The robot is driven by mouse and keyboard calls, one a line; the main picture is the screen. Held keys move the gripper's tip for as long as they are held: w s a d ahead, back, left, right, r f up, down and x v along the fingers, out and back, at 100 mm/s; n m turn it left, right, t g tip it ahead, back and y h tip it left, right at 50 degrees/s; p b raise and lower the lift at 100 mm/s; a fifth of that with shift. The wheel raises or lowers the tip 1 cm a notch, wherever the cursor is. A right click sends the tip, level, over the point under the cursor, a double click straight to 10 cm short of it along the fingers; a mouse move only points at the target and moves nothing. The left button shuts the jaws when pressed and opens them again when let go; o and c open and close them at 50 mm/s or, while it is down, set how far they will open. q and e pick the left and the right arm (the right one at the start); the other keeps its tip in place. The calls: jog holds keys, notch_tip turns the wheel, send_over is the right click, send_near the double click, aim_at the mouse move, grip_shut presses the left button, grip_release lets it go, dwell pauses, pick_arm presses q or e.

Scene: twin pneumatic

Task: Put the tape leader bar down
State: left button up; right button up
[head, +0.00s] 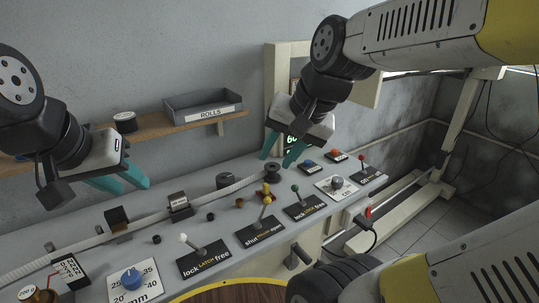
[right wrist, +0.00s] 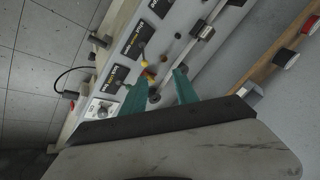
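A pale tape (head: 150,218) runs along the back of the grey control panel, past dark blocks, towards a dark round piece (head: 272,167). I cannot make out for certain which part is the tape leader bar. My left gripper (head: 122,180) is above the panel's left half, its teal fingers apart and nothing seen between them. My right gripper (head: 282,152) is above the back of the panel near the dark round piece. In the right wrist view my right gripper's teal fingers (right wrist: 160,90) are apart, with panel parts visible beyond the gap and nothing clearly held.
The panel carries levers with white (head: 184,238), yellow (head: 267,201), green (head: 295,189) and red (head: 362,158) knobs, and a blue dial (head: 131,279). A wooden shelf (head: 160,131) behind holds a grey ROLLS tray (head: 203,105). A pale frame stands right over open floor.

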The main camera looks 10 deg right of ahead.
jog(key=s+n, duration=0.1)
jog(key=n, duration=0.1)
jog(key=s+n+t, duration=0.1)
jog(key=s+n, duration=0.1)
jog(key=shift+s+n+h, duration=0.1)
jog(key=shift+n+h, duration=0.2)
jog(key=shift+h, duration=0.1)
dwell(0.9)
